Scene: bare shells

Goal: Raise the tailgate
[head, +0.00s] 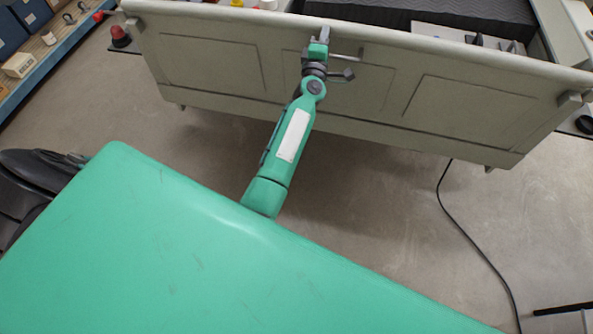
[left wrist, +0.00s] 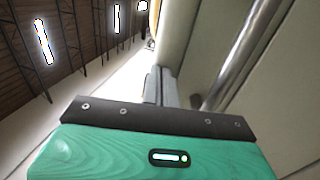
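The tailgate (head: 210,66) is a wide beige panel with recessed rectangles and a thick rounded top rail. Its broad face is turned towards me in the head view, and the dark ridged bed (head: 400,12) shows beyond the rail. My left gripper (head: 321,38) is in front of the panel's middle, close under the rail. Short metal bars (head: 347,76) stick out beside it; contact is unclear. In the left wrist view, the grey fingers (left wrist: 160,86) are close together beside the pale panel, with a shiny metal bar (left wrist: 238,58) to their right. Their gap is unclear. My right gripper is out of view.
Small items (head: 482,41) lie beyond the rail. A blue-edged shelf (head: 45,62) with boxes stands at the upper left. A black cable (head: 462,228) runs over the floor at the right. The floor in front of the panel is mostly clear.

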